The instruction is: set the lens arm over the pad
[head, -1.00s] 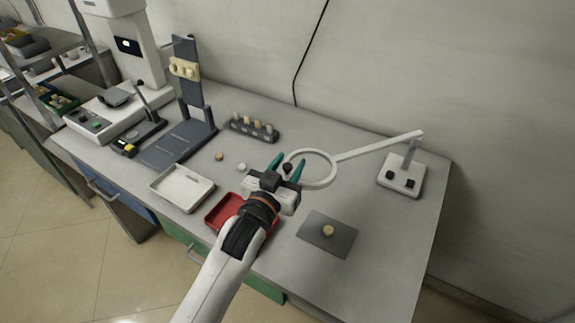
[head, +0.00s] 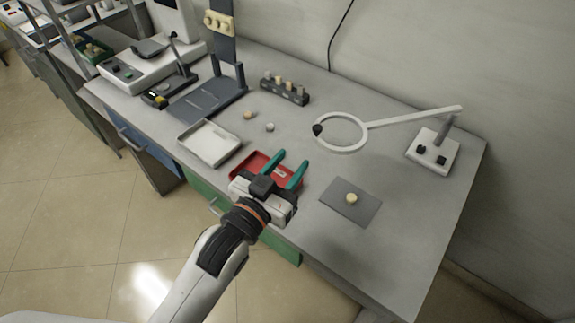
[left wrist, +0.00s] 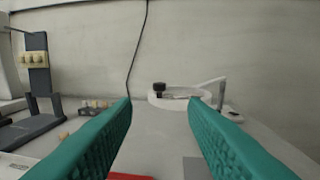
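The lens arm (head: 413,116) is a white bar with a ring-shaped lens head (head: 342,146) at its left end and a dark knob (head: 318,130) on the ring's left rim. It comes from a post on a white base (head: 432,151) at the back right. The ring also shows in the left wrist view (left wrist: 181,101). The grey pad (head: 337,207) lies on the table in front of the ring, with a small cream disc (head: 351,198) on it. The ring is not over the pad. My left gripper (head: 290,164) is open and empty above the red tray. My right gripper is not in view.
A red tray (head: 244,160) lies under my left gripper, and a white tray (head: 209,145) stands left of it. A dark rack with pegs (head: 285,92), two small round pieces and a dark stand (head: 207,98) are further back. The table right of the pad is clear.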

